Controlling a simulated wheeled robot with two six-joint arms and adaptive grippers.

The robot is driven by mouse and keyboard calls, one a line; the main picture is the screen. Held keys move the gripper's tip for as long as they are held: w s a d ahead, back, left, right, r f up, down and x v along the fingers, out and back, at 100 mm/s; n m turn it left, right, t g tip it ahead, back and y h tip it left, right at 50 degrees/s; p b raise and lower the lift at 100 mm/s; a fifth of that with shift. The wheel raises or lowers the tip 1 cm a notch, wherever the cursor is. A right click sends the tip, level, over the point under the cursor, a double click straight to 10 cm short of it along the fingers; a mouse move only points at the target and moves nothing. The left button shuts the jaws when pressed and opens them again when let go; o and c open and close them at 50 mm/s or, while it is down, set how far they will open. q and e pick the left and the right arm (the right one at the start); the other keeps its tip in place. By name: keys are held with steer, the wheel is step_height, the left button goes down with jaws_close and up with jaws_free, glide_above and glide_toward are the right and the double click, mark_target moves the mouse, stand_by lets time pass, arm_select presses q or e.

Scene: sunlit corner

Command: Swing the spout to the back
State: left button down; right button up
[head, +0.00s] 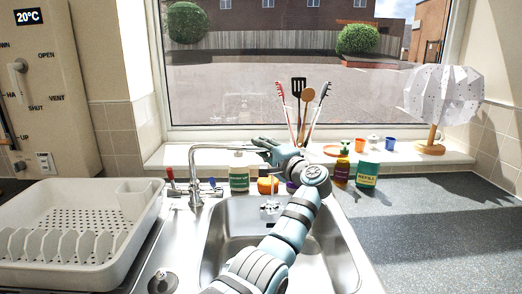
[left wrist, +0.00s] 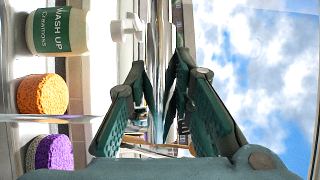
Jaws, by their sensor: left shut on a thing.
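The chrome spout (head: 222,147) rises from the tap base (head: 195,196) behind the sink and runs to the right, roughly level, over the back of the basin. My left gripper (head: 262,147) is shut on the spout near its outer end; the gripper and wrist hide the tip. In the left wrist view the shiny spout (left wrist: 158,50) runs between the two fingers (left wrist: 160,80). A red-topped lever (head: 170,176) and a blue-topped lever (head: 212,183) stand either side of the tap base. My right gripper is not in view.
Behind the spout stand a wash-up bottle (head: 239,176), an orange scrubber (head: 267,185) and a purple one, partly hidden by my arm. A utensil holder (head: 297,128) stands on the sill. A white dish rack (head: 80,220) is left; the right counter (head: 430,225) is mostly clear.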

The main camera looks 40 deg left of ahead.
arm_select(q)
steer(key=c, duration=1.4)
jaws_free()
steer(key=shift+o, duration=0.2)
steer(key=shift+d, duration=0.1)
steer(key=v, duration=1.2)
